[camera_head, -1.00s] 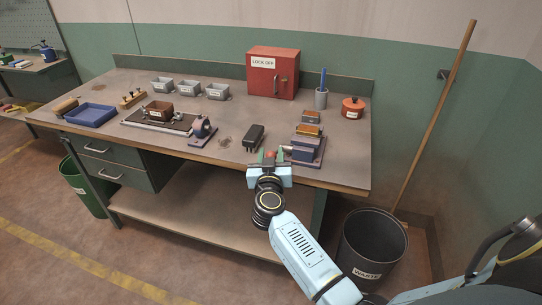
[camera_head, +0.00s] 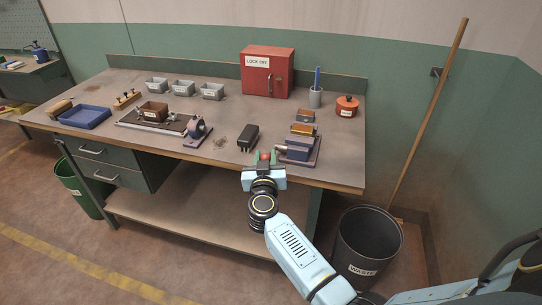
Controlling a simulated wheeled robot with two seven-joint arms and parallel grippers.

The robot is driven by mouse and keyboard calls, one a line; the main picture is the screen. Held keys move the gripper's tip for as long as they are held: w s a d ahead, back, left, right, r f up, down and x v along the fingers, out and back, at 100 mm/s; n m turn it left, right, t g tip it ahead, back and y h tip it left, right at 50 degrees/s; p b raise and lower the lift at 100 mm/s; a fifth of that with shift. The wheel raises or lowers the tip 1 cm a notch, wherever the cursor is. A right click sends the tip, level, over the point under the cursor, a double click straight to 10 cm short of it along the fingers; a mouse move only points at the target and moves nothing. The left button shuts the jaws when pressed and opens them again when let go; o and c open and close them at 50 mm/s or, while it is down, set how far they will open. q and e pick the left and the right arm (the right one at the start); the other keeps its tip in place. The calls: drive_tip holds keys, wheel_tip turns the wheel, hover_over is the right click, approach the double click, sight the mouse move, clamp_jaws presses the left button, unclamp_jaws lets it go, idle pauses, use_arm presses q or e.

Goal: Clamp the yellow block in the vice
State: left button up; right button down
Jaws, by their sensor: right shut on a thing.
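The blue vice (camera_head: 298,150) stands on its plate near the front right edge of the workbench. The yellow block (camera_head: 303,129) shows just behind the vice's front blue part. I cannot tell whether the jaws touch it. My right gripper (camera_head: 265,159) is at the bench's front edge, left of the vice. It is shut on a small red knob (camera_head: 265,155), which appears to belong to the vice's handle; the fingers hide part of it. My left gripper is not in view.
A black object (camera_head: 248,138) lies left of the vice. Behind are a red lock-off box (camera_head: 267,73), a grey cup with a blue item (camera_head: 315,98) and a red pot (camera_head: 347,106). A waste bin (camera_head: 366,243) stands below right. Grey hoppers (camera_head: 183,88) and a blue tray (camera_head: 85,117) are further left.

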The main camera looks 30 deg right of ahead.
drive_tip(key=c, duration=1.3)
unclamp_jaws()
drive_tip(key=shift+s+a+f, duration=0.1)
drive_tip(key=shift+a+f, duration=0.05)
drive_tip(key=shift+f, duration=0.3)
drive_tip(key=shift+o, duration=0.8)
drive_tip(key=shift+r, duration=0.2)
drive_tip(key=p+v, duration=0.2)
drive_tip(key=v, duration=1.1)
drive_tip(key=shift+s, duration=0.15)
